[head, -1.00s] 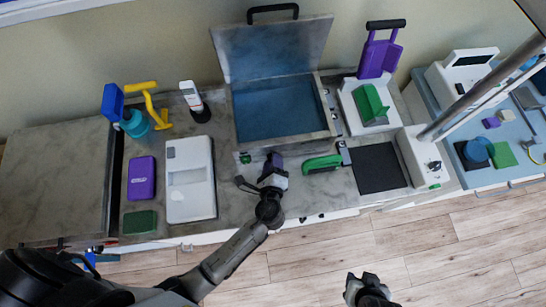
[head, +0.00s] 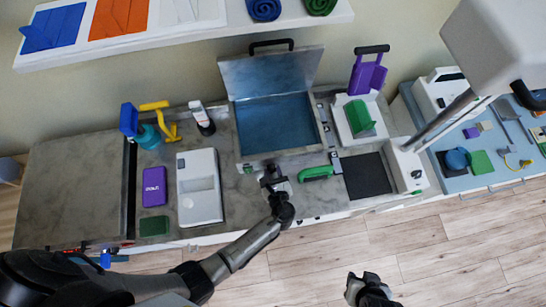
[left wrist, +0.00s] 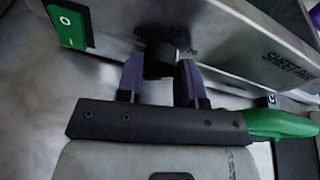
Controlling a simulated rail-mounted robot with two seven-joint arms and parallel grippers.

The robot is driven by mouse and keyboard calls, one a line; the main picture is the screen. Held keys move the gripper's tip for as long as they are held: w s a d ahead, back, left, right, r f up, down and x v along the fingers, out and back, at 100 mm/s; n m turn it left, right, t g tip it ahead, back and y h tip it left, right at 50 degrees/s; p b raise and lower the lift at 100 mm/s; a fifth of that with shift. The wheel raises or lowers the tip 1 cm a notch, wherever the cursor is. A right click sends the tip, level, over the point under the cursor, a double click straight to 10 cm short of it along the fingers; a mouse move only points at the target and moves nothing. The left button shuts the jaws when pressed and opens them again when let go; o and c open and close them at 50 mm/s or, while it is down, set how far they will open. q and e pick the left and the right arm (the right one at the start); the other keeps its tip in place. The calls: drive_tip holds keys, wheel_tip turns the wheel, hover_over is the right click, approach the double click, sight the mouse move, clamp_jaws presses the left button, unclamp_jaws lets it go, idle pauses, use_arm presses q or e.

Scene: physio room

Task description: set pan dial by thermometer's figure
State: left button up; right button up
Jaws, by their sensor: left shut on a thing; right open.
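The sheet pan (head: 236,140) stands on the counter, lid raised, with a blue inside. Its front panel shows in the left wrist view with the words SHEET PAN (left wrist: 290,68), a green switch (left wrist: 70,24) and a black dial (left wrist: 160,58). My left gripper (left wrist: 160,78) has its two purple fingers shut on the dial, one on each side; the scale marks behind it are partly hidden. In the head view my left gripper (head: 271,179) is at the pan's front. The white thermometer (head: 200,114) stands left of the pan; its figure is too small to read. My right gripper (head: 367,287) is open and empty over the floor.
A green-handled tool (head: 316,173) lies just right of my left gripper. A white scale-like device (head: 199,203), a purple box (head: 154,186) and a green block (head: 154,226) lie to the left. A black plate (head: 365,176) lies right.

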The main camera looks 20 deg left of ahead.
use_arm(q)
drive_tip(key=shift+m+g+y+p, duration=0.3)
drive_tip(key=shift+m+y+p, duration=0.1)
drive_tip(key=shift+m+p, duration=0.4)
drive_tip(key=shift+m, duration=0.3)
drive_tip(key=o, duration=0.9)
drive_tip(key=shift+d, duration=0.1)
drive_tip(key=shift+v, duration=3.7)
drive_tip(key=shift+d, duration=0.1)
